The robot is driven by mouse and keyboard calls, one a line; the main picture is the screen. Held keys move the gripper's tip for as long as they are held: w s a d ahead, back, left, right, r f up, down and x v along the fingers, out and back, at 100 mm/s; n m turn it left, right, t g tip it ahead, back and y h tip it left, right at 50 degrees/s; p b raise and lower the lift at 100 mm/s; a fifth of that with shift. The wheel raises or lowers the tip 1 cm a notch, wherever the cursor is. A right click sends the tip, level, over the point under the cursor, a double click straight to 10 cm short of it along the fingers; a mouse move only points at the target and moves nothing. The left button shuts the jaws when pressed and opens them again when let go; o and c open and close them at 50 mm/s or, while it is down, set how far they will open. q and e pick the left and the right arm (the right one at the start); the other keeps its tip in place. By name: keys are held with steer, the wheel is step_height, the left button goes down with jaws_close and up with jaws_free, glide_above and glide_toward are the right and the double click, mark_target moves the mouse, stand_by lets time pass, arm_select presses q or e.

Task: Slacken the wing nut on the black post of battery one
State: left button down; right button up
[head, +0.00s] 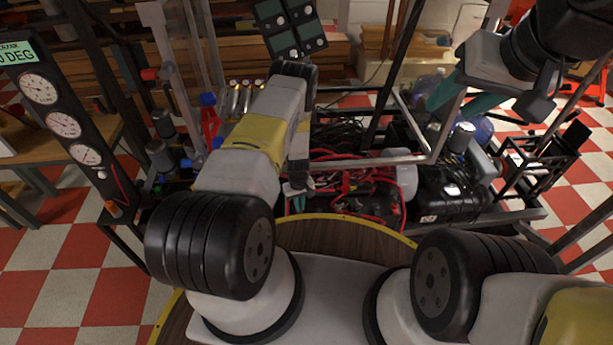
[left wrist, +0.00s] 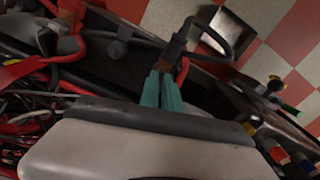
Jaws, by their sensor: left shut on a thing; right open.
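My left gripper (head: 297,200) reaches down at the near edge of the cable-filled frame. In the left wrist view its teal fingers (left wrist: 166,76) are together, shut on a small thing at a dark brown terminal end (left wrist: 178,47). This sits where a black cable (left wrist: 208,24) and a red cable meet, on a dark box-like body below. The wing nut at the black post is mostly hidden by the fingertips, and its turn angle cannot be seen. My right gripper (head: 461,99) is open and empty, high at the upper right in the head view.
Red and black cables (head: 360,185) crowd the frame beside my left gripper. A black tank-like body (head: 440,192) stands to the right. A gauge panel (head: 62,122) stands at the left. A round wooden top with a yellow rim (head: 335,236) lies in front.

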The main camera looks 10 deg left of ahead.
arm_select(q)
steer(key=c, duration=1.6)
jaws_free()
steer(key=shift+o, duration=0.2)
step_height(320, 180, up, 8)
steer(key=shift+f, duration=0.1)
